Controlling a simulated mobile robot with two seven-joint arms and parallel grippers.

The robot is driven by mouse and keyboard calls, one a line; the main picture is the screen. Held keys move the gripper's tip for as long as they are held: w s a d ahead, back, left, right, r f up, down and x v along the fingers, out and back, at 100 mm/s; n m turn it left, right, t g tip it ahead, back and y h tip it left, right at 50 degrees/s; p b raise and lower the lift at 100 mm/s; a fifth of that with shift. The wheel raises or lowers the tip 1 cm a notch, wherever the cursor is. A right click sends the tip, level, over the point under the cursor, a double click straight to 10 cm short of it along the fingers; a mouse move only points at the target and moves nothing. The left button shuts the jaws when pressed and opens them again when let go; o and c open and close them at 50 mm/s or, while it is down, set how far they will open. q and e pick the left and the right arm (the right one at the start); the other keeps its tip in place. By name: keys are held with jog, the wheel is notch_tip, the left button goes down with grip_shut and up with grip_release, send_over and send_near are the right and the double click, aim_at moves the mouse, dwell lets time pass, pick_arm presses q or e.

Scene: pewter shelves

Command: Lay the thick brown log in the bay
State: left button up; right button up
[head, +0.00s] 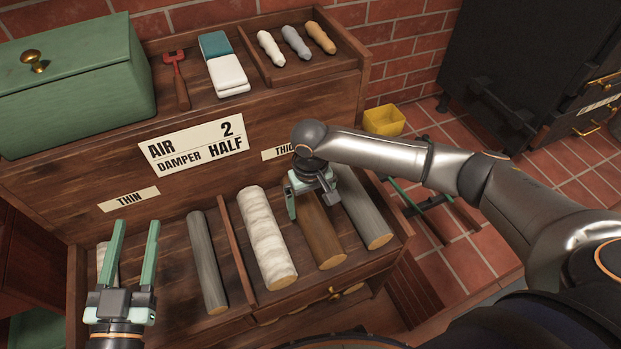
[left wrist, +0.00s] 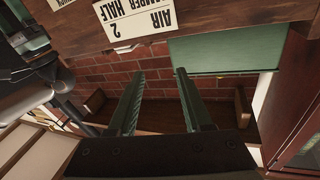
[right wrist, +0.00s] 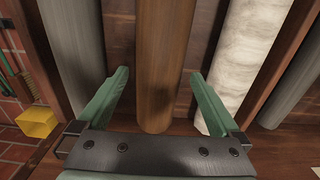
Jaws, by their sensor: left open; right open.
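The thick brown log (head: 325,240) lies in the right compartment of the lower wooden shelf, between a thick white birch log (head: 265,240) and a thick grey log (head: 363,207). My right gripper (head: 312,202) is open over the brown log's far part and hides some of it. In the right wrist view the brown log (right wrist: 160,60) runs lengthwise between the two spread fingers, with a gap on each side. My left gripper (head: 137,228) is open and empty above the left compartment. I cannot tell which space is the bay.
A thin grey log (head: 207,262) lies in the left compartment, left of the divider (head: 238,250). A pale log is partly hidden by my left gripper. The upper shelf holds a green box (head: 75,85), a red tool (head: 177,80) and folded cloths (head: 223,65).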

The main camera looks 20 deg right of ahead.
notch_tip(320, 180, up, 4)
jog(key=shift+r+p, duration=0.15)
jog(key=shift+p, duration=0.6)
pick_arm(q)
jog(key=s+f+n+g+y, duration=0.1)
jog(key=s+f+g, duration=0.1)
jog(key=f, duration=0.6)
jog(key=s+f+n+g+y+p, duration=0.1)
jog(key=s+f+g, duration=0.2)
jog(key=f+g, duration=0.2)
notch_tip(320, 180, down, 3)
pick_arm(e)
notch_tip(320, 180, up, 4)
jog(key=shift+f, duration=0.15)
pick_arm(q)
jog(key=shift+s+a, duration=0.1)
pick_arm(e)
jog(key=shift+s, duration=0.1)
